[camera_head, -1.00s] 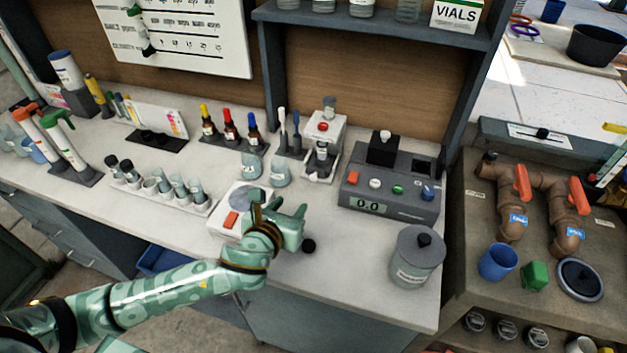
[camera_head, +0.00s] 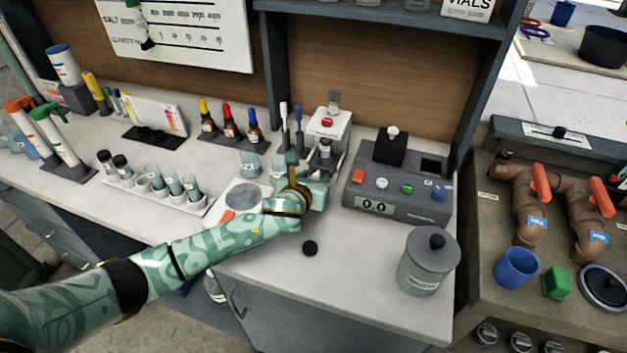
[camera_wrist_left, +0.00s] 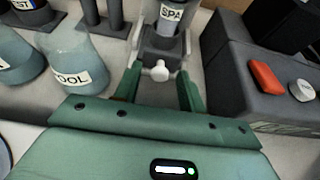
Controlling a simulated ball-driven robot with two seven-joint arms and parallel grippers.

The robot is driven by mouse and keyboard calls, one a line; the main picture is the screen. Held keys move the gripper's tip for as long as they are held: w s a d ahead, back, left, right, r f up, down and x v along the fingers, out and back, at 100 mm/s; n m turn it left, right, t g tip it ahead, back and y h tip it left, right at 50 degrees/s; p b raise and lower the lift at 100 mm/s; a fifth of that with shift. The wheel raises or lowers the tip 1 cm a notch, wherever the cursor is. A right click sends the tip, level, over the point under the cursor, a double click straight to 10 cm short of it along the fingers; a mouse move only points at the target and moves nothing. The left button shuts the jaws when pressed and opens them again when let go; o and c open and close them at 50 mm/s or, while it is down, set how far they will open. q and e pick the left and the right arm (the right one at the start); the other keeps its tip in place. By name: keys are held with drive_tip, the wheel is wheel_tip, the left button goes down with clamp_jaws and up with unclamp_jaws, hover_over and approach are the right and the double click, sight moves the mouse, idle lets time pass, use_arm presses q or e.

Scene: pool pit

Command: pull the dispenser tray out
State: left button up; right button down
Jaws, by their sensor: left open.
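The dispenser (camera_head: 332,125) is a white box with a red button at the back of the bench. Its tray (camera_wrist_left: 155,90) is low at its front, with a pale round knob (camera_wrist_left: 160,71) on the front edge. A vial labelled SPA (camera_wrist_left: 172,16) stands upright at the tray. My left gripper (camera_head: 318,172) is just in front of the dispenser. In the left wrist view its two green fingers (camera_wrist_left: 160,82) are open, one on either side of the knob, with visible gaps. In the head view the gripper hides most of the tray. My right gripper is not in view.
A grey meter (camera_head: 398,190) stands close on the right. A white scale (camera_head: 240,200) lies left of my arm. A lidded grey jar (camera_head: 430,262) is at the front right. Bench in front is mostly clear.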

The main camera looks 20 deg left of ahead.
use_arm(q)
clamp_jaws()
drive_tip(key=s+p, duration=0.4)
drive_tip(key=s, duration=0.1)
drive_tip(key=s+p, duration=0.2)
drive_tip(key=shift+s+a+r, duration=0.15)
drive_tip(key=shift+s+r, duration=0.1)
drive_tip(key=shift+s, duration=0.15)
drive_tip(key=shift+s+f, duration=0.2)
drive_tip(key=shift+s, duration=0.15)
unclamp_jaws()
drive_tip(key=p+v, duration=0.3)
drive_tip(key=v, duration=1.3)
drive_tip(key=shift+p, duration=0.4)
drive_tip(key=shift+s, duration=0.1)
